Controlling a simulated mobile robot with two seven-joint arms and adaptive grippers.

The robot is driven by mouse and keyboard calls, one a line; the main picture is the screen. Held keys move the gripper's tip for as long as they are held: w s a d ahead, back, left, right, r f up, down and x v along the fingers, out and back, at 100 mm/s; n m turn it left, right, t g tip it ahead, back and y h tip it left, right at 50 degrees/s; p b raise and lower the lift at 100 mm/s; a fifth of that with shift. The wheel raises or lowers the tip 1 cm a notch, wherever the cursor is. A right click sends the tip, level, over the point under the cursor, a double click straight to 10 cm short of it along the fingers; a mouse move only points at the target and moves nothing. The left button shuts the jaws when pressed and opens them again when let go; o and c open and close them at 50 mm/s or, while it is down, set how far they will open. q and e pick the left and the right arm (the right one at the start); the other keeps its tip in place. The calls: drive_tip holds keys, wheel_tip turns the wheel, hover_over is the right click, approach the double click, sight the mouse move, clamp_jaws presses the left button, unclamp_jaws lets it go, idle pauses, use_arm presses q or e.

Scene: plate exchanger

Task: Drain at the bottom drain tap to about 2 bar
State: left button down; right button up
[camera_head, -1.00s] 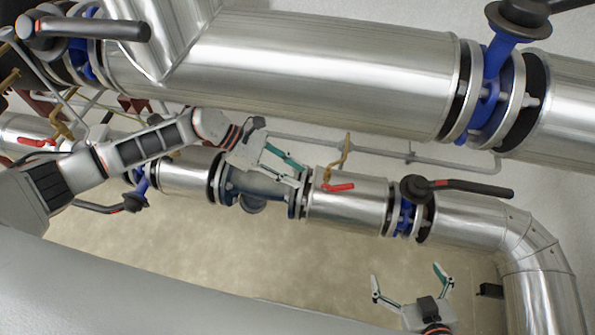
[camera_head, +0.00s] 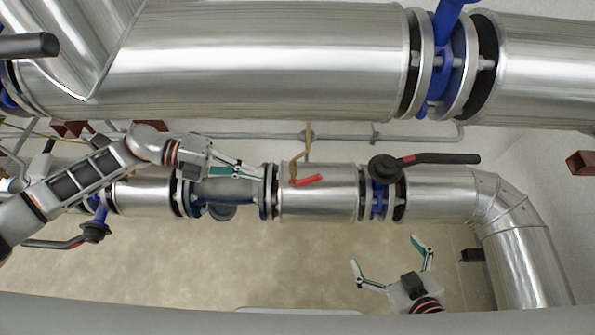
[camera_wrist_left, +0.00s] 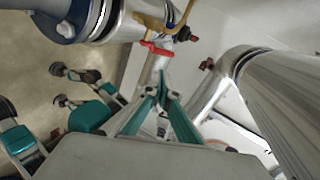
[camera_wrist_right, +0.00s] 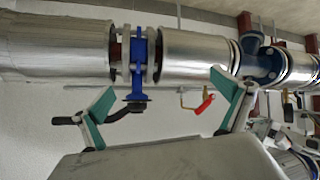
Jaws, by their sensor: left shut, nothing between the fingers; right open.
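A brass tap with a red lever (camera_head: 306,179) sits on the lower silver pipe (camera_head: 320,208). The red lever also shows in the left wrist view (camera_wrist_left: 157,48) and the right wrist view (camera_wrist_right: 199,105). My left gripper (camera_head: 260,172) is shut and empty, with its fingertips left of the red lever and apart from it in the head view. In the left wrist view its fingertips (camera_wrist_left: 160,92) come together below the lever. My right gripper (camera_head: 390,254) is open and empty, below the lower pipe in the head view. I see no readable pressure gauge.
A thick silver pipe (camera_head: 260,60) runs across the top. A blue valve with a black handle (camera_head: 440,159) sits right of the tap, and another black handle (camera_head: 55,244) is at the left. The pipe bends down at the right (camera_head: 510,230). The floor below is clear.

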use_arm(q)
drive_tip(key=n+h, duration=0.1)
drive_tip(key=n, duration=0.5)
drive_tip(key=n+h+b, duration=0.2)
drive_tip(key=n, duration=0.8)
approach(314, 177)
wheel_tip(314, 177, up, 3)
drive_tip(key=d, duration=0.3)
drive_tip(key=d+f, duration=0.1)
drive_tip(key=d+f+b, duration=0.1)
drive_tip(key=f, duration=0.1)
drive_tip(key=shift+s+d, duration=0.1)
drive_tip(key=shift+s, duration=0.1)
drive_tip(key=shift+w+d+f, duration=0.1)
drive_tip(key=shift+d+f, duration=0.05)
drive_tip(key=shift+d+b, duration=0.15)
drive_tip(key=shift+b, duration=0.15)
use_arm(e)
drive_tip(key=shift+w+a+f, duration=0.1)
drive_tip(key=shift+w+a, duration=0.35)
drive_tip(key=shift+w, duration=0.1)
use_arm(q)
drive_tip(key=shift+y, duration=0.3)
